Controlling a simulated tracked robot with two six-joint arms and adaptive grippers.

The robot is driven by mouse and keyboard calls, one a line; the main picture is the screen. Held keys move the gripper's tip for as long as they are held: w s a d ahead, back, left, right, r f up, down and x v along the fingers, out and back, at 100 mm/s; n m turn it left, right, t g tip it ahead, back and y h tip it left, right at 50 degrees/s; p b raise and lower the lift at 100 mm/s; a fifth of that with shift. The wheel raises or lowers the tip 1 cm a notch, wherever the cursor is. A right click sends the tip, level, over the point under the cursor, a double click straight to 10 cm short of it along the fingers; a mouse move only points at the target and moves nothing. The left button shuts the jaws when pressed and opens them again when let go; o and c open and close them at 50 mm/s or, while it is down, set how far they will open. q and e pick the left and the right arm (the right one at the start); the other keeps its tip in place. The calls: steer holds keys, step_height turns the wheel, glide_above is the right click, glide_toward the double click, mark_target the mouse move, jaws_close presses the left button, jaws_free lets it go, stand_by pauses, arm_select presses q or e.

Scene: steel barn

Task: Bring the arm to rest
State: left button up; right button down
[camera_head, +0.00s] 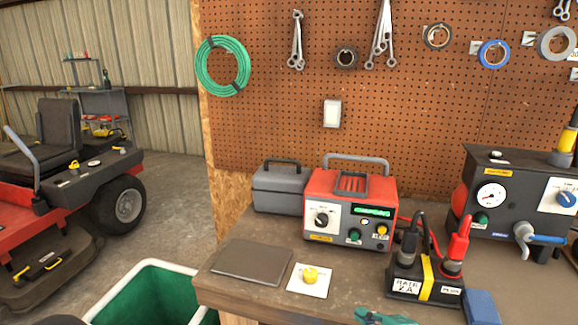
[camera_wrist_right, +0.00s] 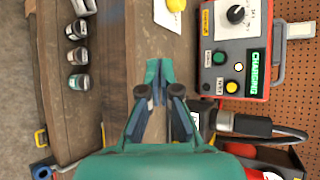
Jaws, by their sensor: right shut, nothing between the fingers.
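My right gripper (camera_head: 387,316) shows as a teal piece at the bottom edge of the head view, over the front of the workbench (camera_head: 225,285). In the right wrist view its fingers (camera_wrist_right: 154,82) are together with nothing between them, above the bare brown bench top. The red charger (camera_head: 350,205) stands behind it, with a green display reading "CHARGING". The black battery (camera_head: 425,277) sits to the gripper's right, with a black and a red clamp on its terminals. My left gripper is not in view.
A yellow knob on a white card (camera_head: 308,281) and a flat grey plate (camera_head: 252,262) lie on the bench's left part. A grey toolbox (camera_head: 280,187) stands behind. A gauge unit (camera_head: 510,195) is at the right. A green bin (camera_head: 150,295) stands left of the bench.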

steer(key=s+a+f+g+p, duration=0.1)
steer(key=s+f+g, duration=0.25)
steer(key=f, duration=0.65)
steer(key=s+a+f+g, duration=0.2)
steer(key=s+f, duration=0.3)
steer(key=f, duration=0.4)
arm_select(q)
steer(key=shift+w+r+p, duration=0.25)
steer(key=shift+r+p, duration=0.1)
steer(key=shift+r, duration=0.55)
arm_select(e)
steer(key=s+f+n+g, duration=0.2)
steer(key=s+f+n, duration=0.2)
steer(key=s+n, duration=0.3)
steer(key=s+f+n+g+h, duration=0.1)
steer(key=s+f+n+g, duration=0.2)
steer(key=s+f+n, duration=0.2)
steer(key=s+n, duration=0.2)
steer(key=n, duration=0.1)
steer(key=shift+s+a+f, duration=0.15)
steer(key=shift+a+f, duration=0.1)
steer(key=shift+a, duration=0.15)
